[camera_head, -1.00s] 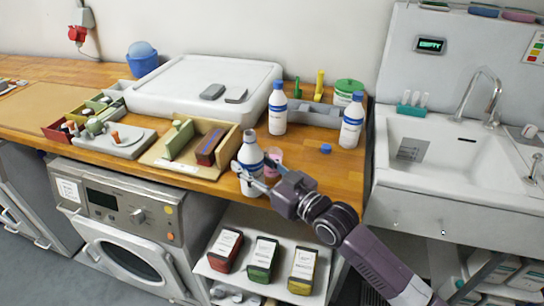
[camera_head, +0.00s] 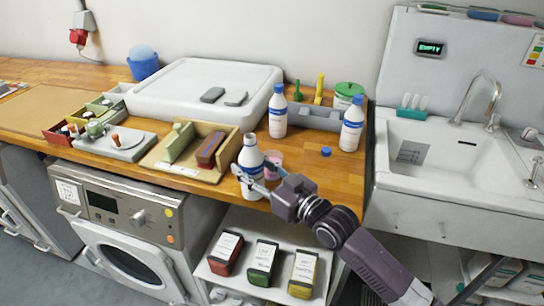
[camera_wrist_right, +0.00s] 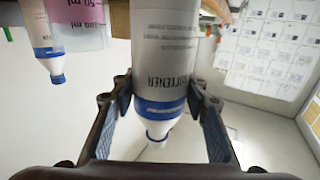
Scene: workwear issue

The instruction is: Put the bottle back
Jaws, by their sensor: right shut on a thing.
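My right gripper (camera_head: 255,174) is shut around a white bottle (camera_head: 251,155) with a blue band, at the front edge of the wooden counter. The bottle is upright and its white neck shows no cap. In the right wrist view the bottle (camera_wrist_right: 165,55) sits between both fingers, with part of its label readable as "TENER". I cannot tell whether its base touches the counter. A blue cap (camera_head: 326,151) lies on the counter to the right. A clear beaker with pink liquid (camera_head: 272,165) stands right beside the bottle. My left gripper is not in view.
Two blue-capped bottles stand farther back, one (camera_head: 278,112) before a grey rack (camera_head: 312,117), one (camera_head: 352,124) at its right end. The sink (camera_head: 440,190) is right. Counter around the cap is clear.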

